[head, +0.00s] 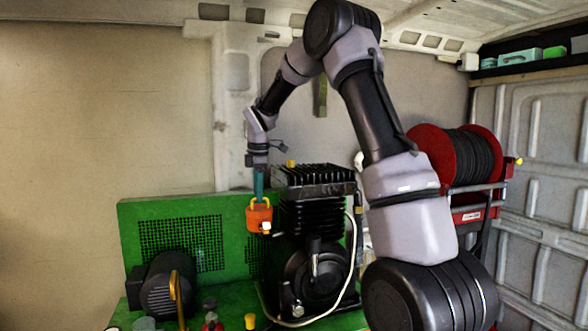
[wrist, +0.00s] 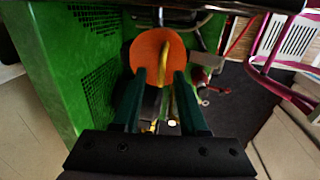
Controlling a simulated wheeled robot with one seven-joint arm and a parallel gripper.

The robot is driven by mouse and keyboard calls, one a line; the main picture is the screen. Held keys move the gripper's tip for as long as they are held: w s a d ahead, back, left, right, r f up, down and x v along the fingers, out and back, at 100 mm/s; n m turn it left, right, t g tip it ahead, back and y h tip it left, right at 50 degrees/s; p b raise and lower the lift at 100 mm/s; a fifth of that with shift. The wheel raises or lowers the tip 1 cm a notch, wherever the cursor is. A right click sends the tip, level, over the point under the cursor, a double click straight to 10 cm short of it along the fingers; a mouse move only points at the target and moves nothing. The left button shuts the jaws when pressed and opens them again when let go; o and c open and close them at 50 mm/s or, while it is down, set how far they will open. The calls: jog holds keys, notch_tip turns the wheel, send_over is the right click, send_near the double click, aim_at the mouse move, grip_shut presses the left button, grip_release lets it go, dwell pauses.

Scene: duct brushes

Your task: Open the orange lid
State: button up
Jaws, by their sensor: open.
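The orange lid (head: 260,219) is beside the black compressor, in front of the green mesh panel. It has a yellow handle (head: 250,205) standing up from it. In the wrist view the lid is a round orange disc (wrist: 146,52), and the handle (wrist: 164,65) shows as a yellow strip across it. My gripper (head: 259,193) points down just above the lid in the head view. In the wrist view its two dark teal fingers (wrist: 160,76) are apart, with the handle's strip between their tips. I cannot tell whether a finger touches the handle.
The finned black compressor (head: 315,190) stands close to the right of my gripper. A green panel (head: 135,225) is behind. A dark motor (head: 160,288) is lower left. A red hose reel (head: 430,148) stands farther right. The space left of the panel is clear.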

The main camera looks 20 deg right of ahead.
jog(key=shift+s+f, duration=0.2)
jog(key=shift+s, duration=0.05)
notch_tip(320, 180, up, 11)
jog(key=s, duration=0.3)
jog(key=s+d+t, duration=0.2)
jog(key=s, duration=0.6)
jog(key=s+d+t+h, duration=0.1)
jog(key=s+d+t, duration=0.2)
jog(key=s, duration=0.4)
jog(key=shift+s+d+f+n, duration=0.25)
jog(key=shift+s+f+n, duration=0.05)
jog(key=shift+s+f, duration=0.1)
